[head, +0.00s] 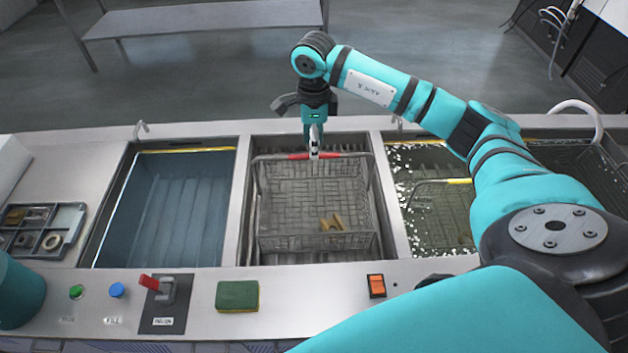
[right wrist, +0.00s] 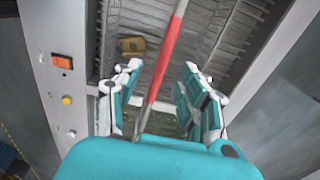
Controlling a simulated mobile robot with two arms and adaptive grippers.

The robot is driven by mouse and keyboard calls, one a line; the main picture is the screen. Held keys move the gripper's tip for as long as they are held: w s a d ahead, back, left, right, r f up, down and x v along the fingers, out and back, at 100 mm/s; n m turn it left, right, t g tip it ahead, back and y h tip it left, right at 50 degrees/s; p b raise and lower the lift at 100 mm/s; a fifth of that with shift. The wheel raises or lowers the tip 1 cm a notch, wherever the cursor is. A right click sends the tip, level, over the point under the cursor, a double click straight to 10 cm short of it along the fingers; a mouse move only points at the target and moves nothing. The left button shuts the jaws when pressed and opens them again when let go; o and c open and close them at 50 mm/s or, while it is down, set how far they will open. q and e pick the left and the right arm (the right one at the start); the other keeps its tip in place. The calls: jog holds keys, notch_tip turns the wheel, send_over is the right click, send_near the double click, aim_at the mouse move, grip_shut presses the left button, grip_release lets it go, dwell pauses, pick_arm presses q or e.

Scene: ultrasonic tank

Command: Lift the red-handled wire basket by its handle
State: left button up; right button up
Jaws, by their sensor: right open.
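The wire basket (head: 315,200) sits in the middle tank, with a few small brass-coloured parts (head: 332,223) inside. Its handle has a red grip (head: 343,155) and runs across the far side of the basket in the head view. My right gripper (head: 315,148) points down at the middle of the handle. In the right wrist view the red grip (right wrist: 163,65) passes between the two open fingers of my right gripper (right wrist: 158,85). I cannot tell whether a finger touches it. At the left edge a teal part of my left arm shows, but its gripper is not visible.
A blue-water tank (head: 170,205) lies to the left and a tank with rippling water (head: 435,195) to the right. The front panel carries a red-handled lever (head: 165,289), a green sponge (head: 237,295) and an orange switch (head: 376,286). A parts tray (head: 68,217) stands at the far left.

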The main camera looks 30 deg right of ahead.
notch_tip(320, 180, down, 4)
jog(key=p, duration=0.2)
jog(key=shift+d+f+p, duration=0.1)
jog(key=shift+f+p, duration=0.1)
jog(key=shift+p, duration=0.15)
jog(key=shift+w+f, duration=0.1)
jog(key=shift+f, duration=0.15)
jog(key=c, duration=0.8)
grip_shut()
